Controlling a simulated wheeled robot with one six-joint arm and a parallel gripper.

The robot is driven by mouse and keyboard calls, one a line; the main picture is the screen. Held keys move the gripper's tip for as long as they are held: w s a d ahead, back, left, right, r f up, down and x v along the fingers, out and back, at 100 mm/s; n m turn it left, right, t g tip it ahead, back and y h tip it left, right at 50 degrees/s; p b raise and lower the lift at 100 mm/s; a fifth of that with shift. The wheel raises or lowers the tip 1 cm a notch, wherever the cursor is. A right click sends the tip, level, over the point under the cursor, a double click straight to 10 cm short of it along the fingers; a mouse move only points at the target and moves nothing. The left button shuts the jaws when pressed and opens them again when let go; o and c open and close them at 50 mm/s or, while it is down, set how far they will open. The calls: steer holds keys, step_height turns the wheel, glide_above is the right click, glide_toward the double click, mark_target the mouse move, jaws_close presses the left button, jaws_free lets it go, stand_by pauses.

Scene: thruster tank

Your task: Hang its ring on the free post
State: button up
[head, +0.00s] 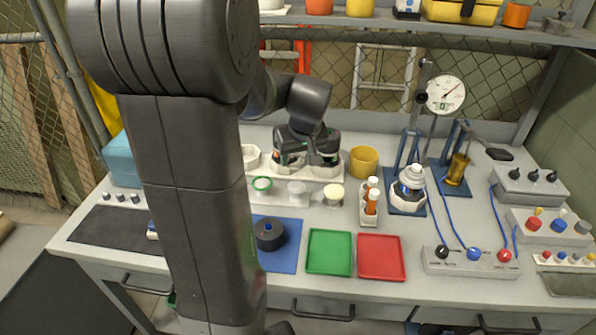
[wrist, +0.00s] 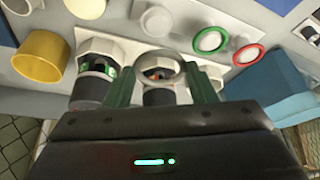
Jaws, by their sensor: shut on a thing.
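My gripper (wrist: 160,88) is at the row of white hexagonal holders (wrist: 100,45). Its two green fingers stand either side of a grey-ringed dark unit (wrist: 160,68) with a bit of orange inside, and are shut on it. The unit is at the middle holder; whether it is still seated cannot be told. In the head view my gripper (head: 305,150) hides most of it. In front stands a row of short round posts: one with a green ring (head: 262,184), a bare pale one (head: 296,188) and a cream-topped one (head: 333,192). A red ring (wrist: 248,53) shows in the wrist view.
A dark unit with a green band (wrist: 95,75) sits in the neighbouring holder. A yellow cup (head: 364,162) stands to the right, near a rack of orange vials (head: 371,200). Green (head: 330,251) and red (head: 380,257) trays lie in front. A blue box (wrist: 265,85) is close by.

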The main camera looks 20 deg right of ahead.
mark_target(296, 186)
steer(key=shift+f+b, duration=2.55)
steer(key=shift+f, duration=1)
steer(key=shift+f, duration=0.2)
steer(key=shift+f+b, duration=0.5)
steer(key=shift+b, duration=0.1)
steer(key=o, duration=1)
steer(key=shift+r, duration=0.15)
steer(key=v, duration=1.3)
steer(key=shift+s+r+p, duration=0.2)
steer(key=shift+r+p, duration=0.05)
steer(key=shift+p, duration=0.15)
